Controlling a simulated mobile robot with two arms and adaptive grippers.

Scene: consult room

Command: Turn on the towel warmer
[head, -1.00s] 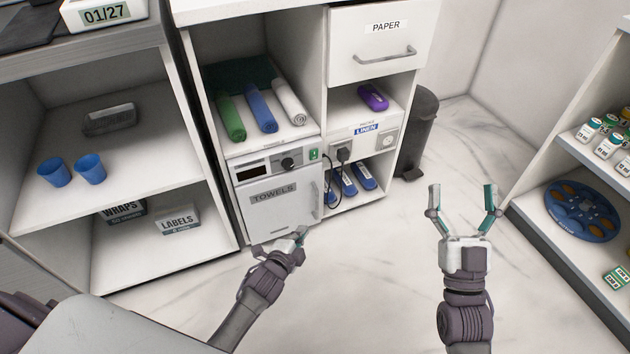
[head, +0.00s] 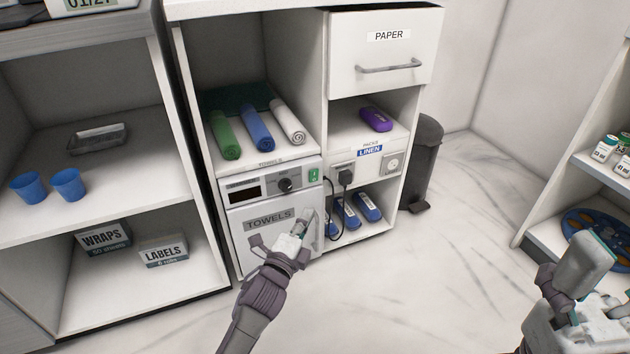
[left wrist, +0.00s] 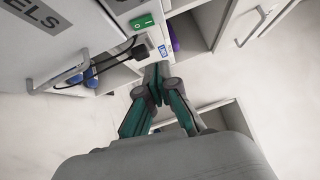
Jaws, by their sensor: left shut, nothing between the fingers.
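The towel warmer (head: 240,230) is a white box with a door labelled TOWELS, low in the white cabinet. Its front panel has a dark display, a black knob (head: 284,185) and a green rocker switch (head: 314,175) at the right end. The switch also shows near the top of the left wrist view (left wrist: 143,22). My left gripper (head: 302,226) is shut and empty, in front of the warmer door near its handle, below the switch. It also shows in the left wrist view (left wrist: 156,80), apart from the switch. My right gripper (head: 590,262) is at the lower right, its opening unclear.
A black plug (head: 346,177) with a hanging cord is right of the warmer. Rolled towels (head: 258,128) lie on the shelf above. A shelf unit (head: 120,190) stands left, a grey bin (head: 422,165) right of the cabinet. The floor between is clear.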

